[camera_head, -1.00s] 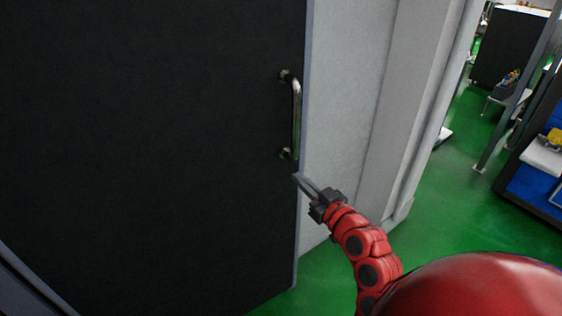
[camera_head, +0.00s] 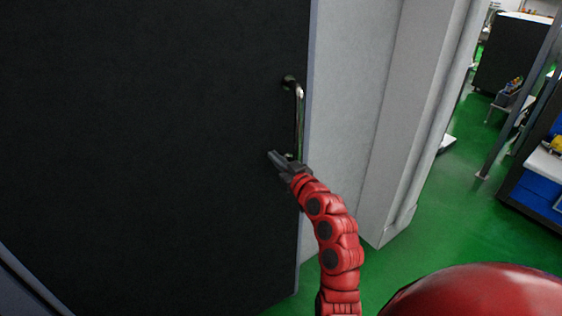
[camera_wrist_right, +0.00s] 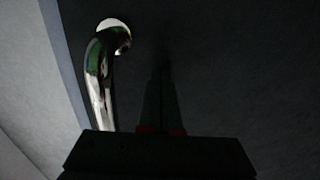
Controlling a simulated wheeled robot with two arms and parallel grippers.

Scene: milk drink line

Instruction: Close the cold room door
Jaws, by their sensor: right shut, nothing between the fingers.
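The cold room door (camera_head: 140,150) is a large dark panel filling the left half of the head view. Its right edge stands beside a light grey wall. A shiny metal bar handle (camera_head: 299,115) is mounted upright near that edge; it also shows at the left of the right wrist view (camera_wrist_right: 101,80). My right gripper (camera_head: 273,156) is shut and empty, in front of the door face by the handle's lower end. In the right wrist view its fingers (camera_wrist_right: 162,100) point at the dark door, right of the handle. Contact with the door is unclear. My left gripper is not in view.
The light grey wall and jamb (camera_head: 350,110) stand right of the door. Green floor (camera_head: 430,225) is open to the right. A blue-sided unit (camera_head: 540,195) and a grey post (camera_head: 515,105) stand at the far right.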

